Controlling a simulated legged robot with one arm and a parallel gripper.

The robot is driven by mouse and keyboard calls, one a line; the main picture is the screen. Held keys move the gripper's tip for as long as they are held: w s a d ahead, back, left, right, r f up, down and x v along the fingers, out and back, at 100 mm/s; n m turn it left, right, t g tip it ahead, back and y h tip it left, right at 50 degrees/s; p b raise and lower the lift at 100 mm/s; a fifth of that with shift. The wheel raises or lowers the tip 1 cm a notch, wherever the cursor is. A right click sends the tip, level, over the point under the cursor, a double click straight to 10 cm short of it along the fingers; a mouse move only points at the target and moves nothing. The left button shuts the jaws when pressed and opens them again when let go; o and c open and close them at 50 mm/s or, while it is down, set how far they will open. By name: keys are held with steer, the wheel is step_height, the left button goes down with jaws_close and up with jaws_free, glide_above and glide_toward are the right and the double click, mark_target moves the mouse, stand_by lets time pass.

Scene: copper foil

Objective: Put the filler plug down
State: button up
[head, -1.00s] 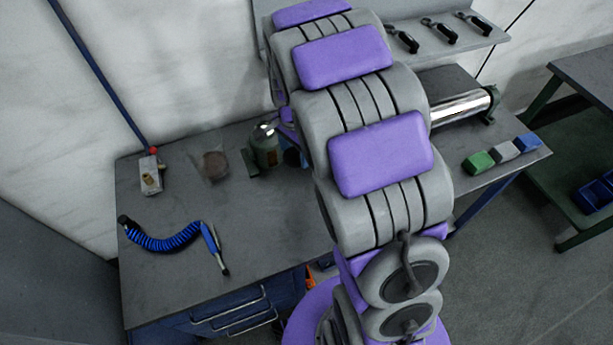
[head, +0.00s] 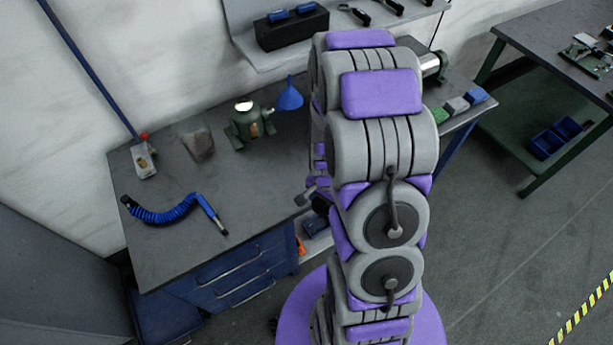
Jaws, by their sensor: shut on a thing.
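My gripper (head: 309,193) shows only in part, small and dark, at the left side of my arm near the front edge of the workbench (head: 170,245). It is shut, with the filler plug between its jaws; the plug itself is too small or hidden to make out.
A dark flat patch (head: 198,145), a small metal block (head: 143,160) and a coiled blue hose (head: 165,215) are on the bench's left. Green, grey and blue blocks (head: 476,96) sit at its right. The bench's front middle is clear. A shelf (head: 270,63) runs behind.

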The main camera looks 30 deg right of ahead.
steer(key=w, duration=0.9)
steer(key=shift+a+f+b, duration=0.3)
steer(key=shift+a+f, duration=0.05)
glide_above(303, 178)
steer(key=d, duration=0.1)
steer(key=shift+s+f, duration=0.1)
steer(key=shift+f, duration=0.2)
steer(key=shift+a+f+b, duration=0.25)
steer(key=shift+a+f, duration=0.1)
steer(key=shift+f, duration=0.55)
steer(key=shift+a+f+b, duration=0.2)
steer(key=shift+a+f, duration=0.1)
steer(key=shift+f, duration=0.55)
steer(key=shift+d, duration=0.35)
steer(key=o, duration=1)
steer(key=shift+d, duration=0.15)
steer(key=shift+c, duration=0.2)
steer(key=shift+o, duration=0.3)
steer(key=shift+a+r, duration=0.1)
steer(key=shift+a, duration=0.25)
